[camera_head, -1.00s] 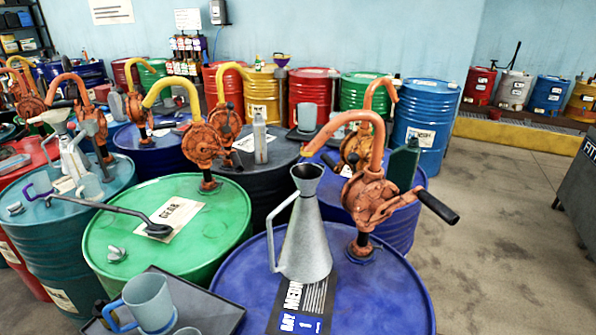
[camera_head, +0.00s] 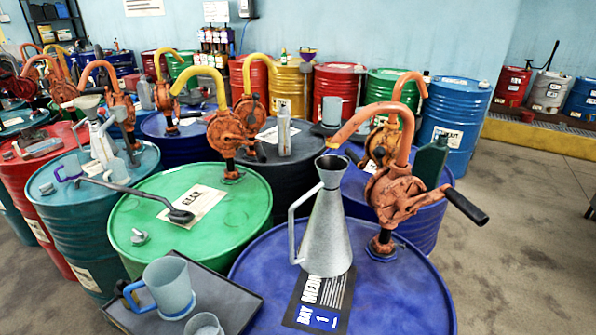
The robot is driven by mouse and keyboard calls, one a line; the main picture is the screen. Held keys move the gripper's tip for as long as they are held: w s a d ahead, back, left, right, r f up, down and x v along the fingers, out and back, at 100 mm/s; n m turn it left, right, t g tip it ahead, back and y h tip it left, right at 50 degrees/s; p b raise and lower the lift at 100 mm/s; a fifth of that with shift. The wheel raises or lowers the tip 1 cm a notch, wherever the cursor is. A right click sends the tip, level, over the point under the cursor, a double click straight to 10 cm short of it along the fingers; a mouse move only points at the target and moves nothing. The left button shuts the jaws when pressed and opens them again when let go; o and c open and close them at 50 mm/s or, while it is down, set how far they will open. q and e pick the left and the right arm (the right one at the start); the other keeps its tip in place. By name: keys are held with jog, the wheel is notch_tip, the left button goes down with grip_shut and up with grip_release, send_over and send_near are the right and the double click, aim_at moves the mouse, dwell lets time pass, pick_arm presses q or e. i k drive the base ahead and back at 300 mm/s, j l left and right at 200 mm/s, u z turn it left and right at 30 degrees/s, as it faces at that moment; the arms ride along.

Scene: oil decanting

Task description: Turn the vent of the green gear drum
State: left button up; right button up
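The green gear drum (camera_head: 160,240) stands left of centre, with a white label (camera_head: 193,203) reading GEAR on its lid. Its vent (camera_head: 139,237) is a small grey knob near the lid's front left edge. A rotary pump with a rusty orange body (camera_head: 228,130) and a yellow spout rises from the back right of the lid. Neither of my grippers is in view.
A blue drum (camera_head: 400,295) at front right carries a metal pouring can (camera_head: 326,220) and an orange pump (camera_head: 388,195). A dark tray (camera_head: 235,300) with a grey mug (camera_head: 168,285) stands in front of the green drum. Open floor (camera_head: 530,220) lies at right.

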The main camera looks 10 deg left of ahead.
aim_at(142, 236)
jog(key=k+j+u, duration=0.1)
jog(key=j, duration=0.35)
jog(key=k+j+u, duration=0.1)
jog(key=j, duration=0.4)
jog(key=k+j+u, duration=0.15)
jog(key=j, duration=0.35)
